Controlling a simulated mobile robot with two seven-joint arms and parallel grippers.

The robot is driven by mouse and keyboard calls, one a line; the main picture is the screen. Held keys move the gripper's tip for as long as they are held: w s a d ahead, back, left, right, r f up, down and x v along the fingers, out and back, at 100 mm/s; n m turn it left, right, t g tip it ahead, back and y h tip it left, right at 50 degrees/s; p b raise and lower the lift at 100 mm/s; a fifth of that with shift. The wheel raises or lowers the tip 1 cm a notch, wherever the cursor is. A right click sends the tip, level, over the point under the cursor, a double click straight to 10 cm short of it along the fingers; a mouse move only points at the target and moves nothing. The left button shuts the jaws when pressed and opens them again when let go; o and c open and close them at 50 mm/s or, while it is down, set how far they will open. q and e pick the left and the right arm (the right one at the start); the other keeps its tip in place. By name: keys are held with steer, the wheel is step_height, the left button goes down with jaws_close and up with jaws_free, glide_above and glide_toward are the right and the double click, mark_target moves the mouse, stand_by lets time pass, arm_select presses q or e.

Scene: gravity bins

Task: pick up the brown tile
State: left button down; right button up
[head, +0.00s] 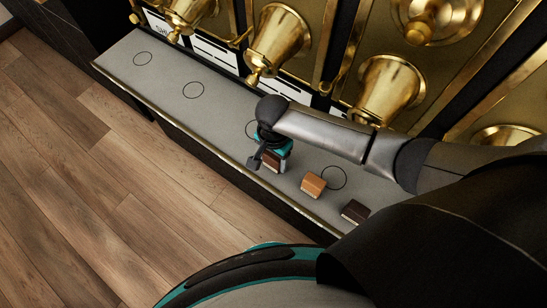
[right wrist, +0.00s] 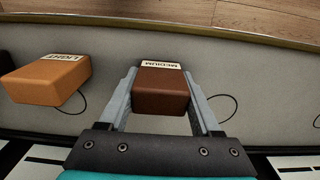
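The brown tile (right wrist: 161,88) is a small reddish-brown block with a pale label reading MEDIUM. In the right wrist view it sits between the two grey fingers of my right gripper (right wrist: 161,80). The fingers lie close along both its sides; I cannot tell whether they press on it. In the head view my right gripper (head: 271,163) points down at the shelf, and the brown tile (head: 271,159) is partly hidden by it. I cannot tell whether the tile touches the shelf. My left gripper is not in view.
An orange-brown tile labelled LIGHT (right wrist: 47,80) lies beside it, also in the head view (head: 313,185). A dark tile (head: 355,211) lies farther right. The grey shelf (head: 170,83) has drawn circles, and its left part is clear. Brass dispensers (head: 277,40) stand behind.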

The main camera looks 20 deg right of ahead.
steer(key=c, duration=0.9)
